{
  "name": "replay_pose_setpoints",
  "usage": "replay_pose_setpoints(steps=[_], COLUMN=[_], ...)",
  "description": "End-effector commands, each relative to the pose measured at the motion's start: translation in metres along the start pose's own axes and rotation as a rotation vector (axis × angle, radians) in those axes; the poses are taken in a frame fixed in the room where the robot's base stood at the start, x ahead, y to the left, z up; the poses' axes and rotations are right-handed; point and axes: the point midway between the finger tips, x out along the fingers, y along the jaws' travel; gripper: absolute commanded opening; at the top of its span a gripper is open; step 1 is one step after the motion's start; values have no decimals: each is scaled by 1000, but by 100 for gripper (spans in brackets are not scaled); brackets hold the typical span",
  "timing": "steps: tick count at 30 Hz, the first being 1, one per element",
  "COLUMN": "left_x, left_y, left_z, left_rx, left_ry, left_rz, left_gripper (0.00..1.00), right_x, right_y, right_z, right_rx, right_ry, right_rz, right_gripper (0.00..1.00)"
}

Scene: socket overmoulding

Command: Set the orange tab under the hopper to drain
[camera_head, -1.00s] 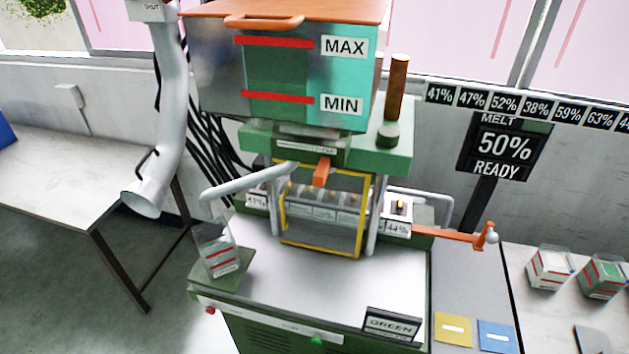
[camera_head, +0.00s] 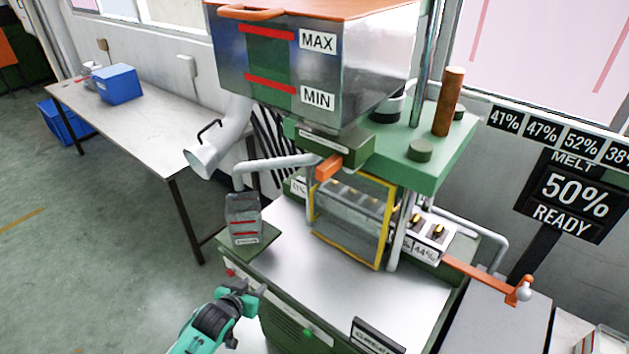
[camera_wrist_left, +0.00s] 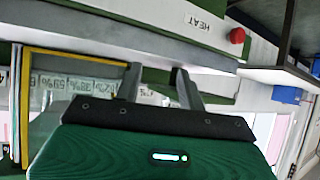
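The orange tab (camera_head: 328,168) sticks out toward the front left from the green block (camera_head: 348,145) just below the hopper (camera_head: 345,70). The hopper is grey with red MAX and MIN lines. A small label on the block is too small to read. My left gripper (camera_head: 254,292) is low at the machine's front left, well below the tab and apart from it. In the left wrist view its two fingers (camera_wrist_left: 158,80) stand apart with nothing between them. The tab does not show in that view. My right gripper is out of view.
Below the tab is a yellow-framed guard (camera_head: 350,250) over the mould. A grey handle bar (camera_head: 275,163) and a clear box (camera_head: 244,220) stand at the left. A white pipe (camera_head: 220,145) hangs behind. The machine's front top is clear.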

Motion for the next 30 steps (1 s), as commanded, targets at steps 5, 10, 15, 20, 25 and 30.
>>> replay_pose_setpoints(steps=[5,10,15,20,25,30], left_x=[-30,-84,-168,-235,-267,-265], left_y=[20,51,93,122,135,137], left_z=[-84,-170,-246,-280,-291,-292], left_rx=[15,36,69,96,108,109], left_ry=[124,261,410,500,538,544], left_rz=[51,124,227,308,347,350], left_gripper=[40,40,40,40,40,40], right_x=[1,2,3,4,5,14], right_y=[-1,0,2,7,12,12], right_z=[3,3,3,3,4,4], right_rx=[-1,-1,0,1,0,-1], right_ry=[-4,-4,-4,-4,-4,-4], right_rz=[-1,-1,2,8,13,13], right_gripper=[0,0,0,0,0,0])
